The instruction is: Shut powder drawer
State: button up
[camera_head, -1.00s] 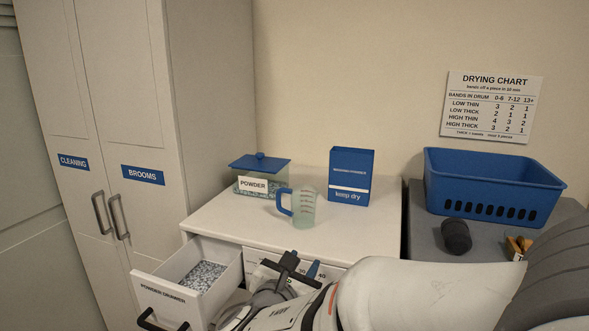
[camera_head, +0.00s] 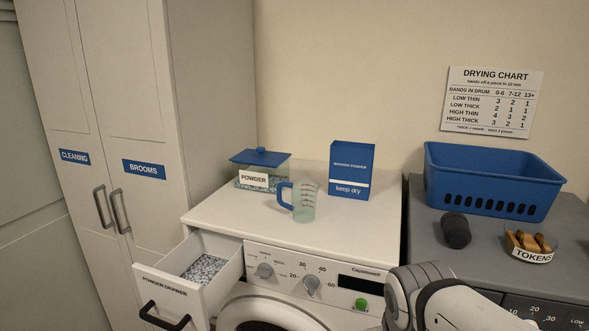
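The powder drawer (camera_head: 172,290) is pulled out from the left of the white washing machine (camera_head: 350,235). Its front reads POWDER DRAWER and has a black handle (camera_head: 163,318) near the bottom edge of the view. Speckled blue-grey powder (camera_head: 203,269) lies inside the drawer. Part of my arm shows at the lower right, in front of the machine. My gripper is not visible in the head view.
A powder box with a blue lid (camera_head: 259,172), a measuring jug (camera_head: 304,202) and a blue washing powder carton (camera_head: 351,171) stand on the machine top. A blue basket (camera_head: 490,182), a dark cylinder (camera_head: 456,233) and a tokens dish (camera_head: 530,245) are at right. Cupboards stand at left.

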aim_at(186, 288)
jog(key=u, duration=1.3)
jog(key=k, duration=1.15)
jog(key=u, duration=0.6)
jog(key=i, duration=1.65)
jog(key=z, duration=0.75)
